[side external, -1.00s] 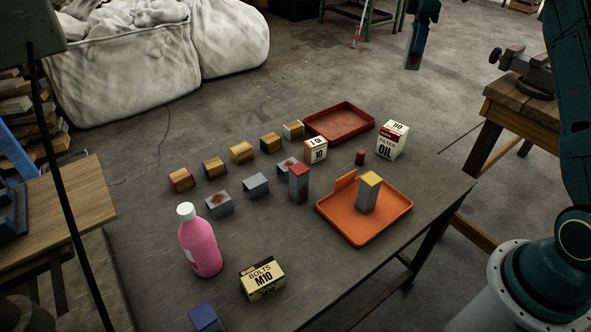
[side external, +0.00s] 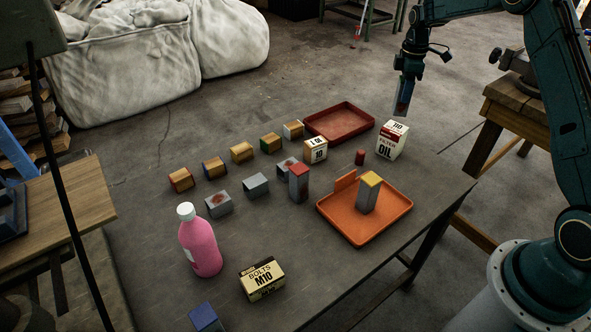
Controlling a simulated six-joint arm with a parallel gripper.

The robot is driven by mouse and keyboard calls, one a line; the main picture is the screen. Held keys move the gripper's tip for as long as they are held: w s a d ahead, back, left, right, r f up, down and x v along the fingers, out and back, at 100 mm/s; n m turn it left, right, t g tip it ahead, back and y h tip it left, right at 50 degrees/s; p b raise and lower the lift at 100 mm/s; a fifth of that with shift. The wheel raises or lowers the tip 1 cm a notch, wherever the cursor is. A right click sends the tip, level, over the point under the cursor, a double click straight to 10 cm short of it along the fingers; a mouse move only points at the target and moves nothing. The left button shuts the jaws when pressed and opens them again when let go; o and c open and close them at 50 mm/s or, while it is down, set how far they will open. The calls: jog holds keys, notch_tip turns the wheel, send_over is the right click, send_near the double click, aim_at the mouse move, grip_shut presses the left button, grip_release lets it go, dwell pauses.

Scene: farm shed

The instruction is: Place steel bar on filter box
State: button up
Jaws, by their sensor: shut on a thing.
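My gripper (side external: 405,80) is shut on a grey steel bar (side external: 401,106) and holds it upright in the air. The gripper's fingers hide much of the bar. The white and red filter box (side external: 391,141), marked OIL FILTER, stands at the back right of the dark table. The bar's lower end appears just above and slightly right of the box's top in the picture, with a small gap. Whether it is directly over the box cannot be told from this one view.
A small red cylinder (side external: 360,157) stands left of the filter box. An orange tray (side external: 340,222) holds a yellow-topped bar (side external: 368,194). A dark red tray (side external: 330,136) lies behind. Several blocks, a red-topped bar (side external: 299,184), a pink bottle (side external: 201,248) and a bolts box (side external: 262,279) stand left.

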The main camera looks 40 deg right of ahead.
aim_at(401, 105)
jog(key=shift+f, duration=0.45)
jog(key=shift+f, duration=2.15)
jog(key=shift+f, duration=0.15)
jog(key=o, duration=1.2)
jog(key=shift+c, duration=0.2)
notch_tip(401, 105, up, 12)
jog(key=shift+r, duration=0.2)
